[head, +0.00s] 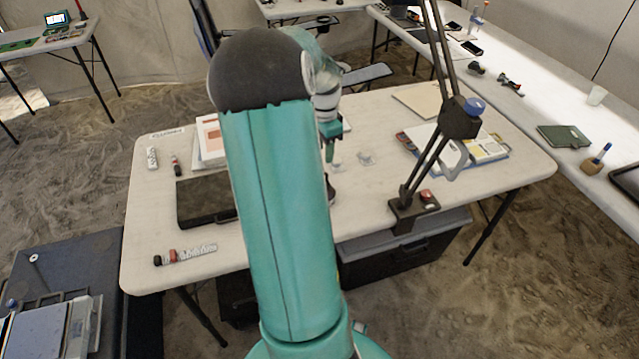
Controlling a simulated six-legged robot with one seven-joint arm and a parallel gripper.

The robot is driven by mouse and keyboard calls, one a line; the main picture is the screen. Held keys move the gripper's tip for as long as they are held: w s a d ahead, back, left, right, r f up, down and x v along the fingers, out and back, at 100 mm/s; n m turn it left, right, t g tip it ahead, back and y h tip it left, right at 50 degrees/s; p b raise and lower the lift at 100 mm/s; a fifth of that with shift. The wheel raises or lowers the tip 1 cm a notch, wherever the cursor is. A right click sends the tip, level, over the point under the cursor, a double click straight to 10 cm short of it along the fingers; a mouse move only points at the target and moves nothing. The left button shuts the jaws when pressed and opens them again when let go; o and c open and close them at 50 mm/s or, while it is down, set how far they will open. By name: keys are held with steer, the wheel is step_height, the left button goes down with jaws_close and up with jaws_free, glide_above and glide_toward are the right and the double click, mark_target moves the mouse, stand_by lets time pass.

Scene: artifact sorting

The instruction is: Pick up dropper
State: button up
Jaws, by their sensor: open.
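I cannot single out the dropper with certainty. A small thin item with a red and dark body (175,166) lies at the table's back left, and a small clear item (366,158) lies just right of my gripper. My gripper (329,153) is pointed down over the middle of the white table (285,258), apart from both items. Its fingers are small here, and no object shows between them. My teal arm hides much of the table's centre. A dark item (331,191) shows partly from behind the arm.
A black desk lamp arm (425,160) stands clamped at the right of the table. Papers (208,140) and a dark tray (204,211) lie left. A black and red item with a scale (185,254) lies at the front left. A second table (540,105) runs along the right.

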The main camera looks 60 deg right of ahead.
steer(key=f, duration=1.1)
steer(key=shift+s+f, duration=0.15)
steer(key=shift+s, duration=0.05)
jaws_close()
